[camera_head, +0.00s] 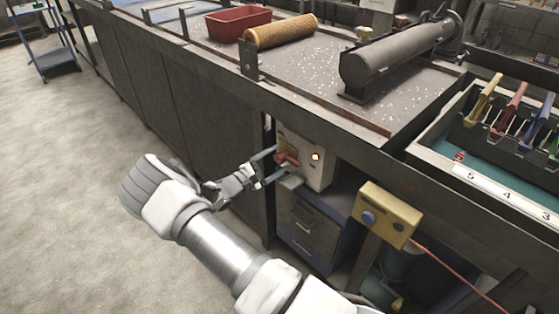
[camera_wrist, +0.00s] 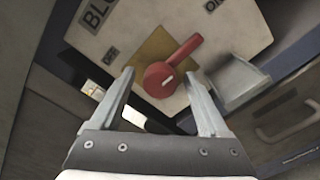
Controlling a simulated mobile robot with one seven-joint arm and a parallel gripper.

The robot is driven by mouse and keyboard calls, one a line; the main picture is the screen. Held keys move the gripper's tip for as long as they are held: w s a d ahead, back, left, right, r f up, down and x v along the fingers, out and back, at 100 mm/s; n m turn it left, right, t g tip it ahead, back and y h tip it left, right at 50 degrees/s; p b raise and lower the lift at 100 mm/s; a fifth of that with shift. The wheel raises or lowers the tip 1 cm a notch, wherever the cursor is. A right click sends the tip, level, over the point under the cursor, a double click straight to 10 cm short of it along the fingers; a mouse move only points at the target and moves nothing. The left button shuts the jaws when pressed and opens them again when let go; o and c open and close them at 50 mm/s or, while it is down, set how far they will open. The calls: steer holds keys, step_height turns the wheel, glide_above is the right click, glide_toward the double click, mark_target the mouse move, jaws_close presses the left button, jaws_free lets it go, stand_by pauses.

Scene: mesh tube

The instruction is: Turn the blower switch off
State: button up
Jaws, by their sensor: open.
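The blower switch is a red rotary handle (camera_wrist: 168,76) on a yellowish plate (camera_wrist: 158,52) on a pale panel (camera_wrist: 220,28). In the wrist view its lever points up and right, toward the partly cut-off "ON" side; "OFF" is lettered at the left. In the head view the red handle (camera_head: 287,159) is on the front of a grey box with a lit lamp (camera_head: 315,156). My gripper (camera_head: 268,168) is open in front of it. In the wrist view the fingers (camera_wrist: 160,85) are spread either side of the handle's round hub; contact cannot be told.
A metal bracket (camera_wrist: 238,82) juts out beside the right finger in the wrist view. Drawers (camera_head: 308,225) are below the box. A yellow box with a blue button (camera_head: 387,213) is to the right, under the bench edge. Open floor (camera_head: 70,150) is at the left.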

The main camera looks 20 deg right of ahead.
steer(key=shift+w+d, duration=0.15)
steer(key=shift+d, duration=0.25)
steer(key=shift+c, duration=0.3)
jaws_close()
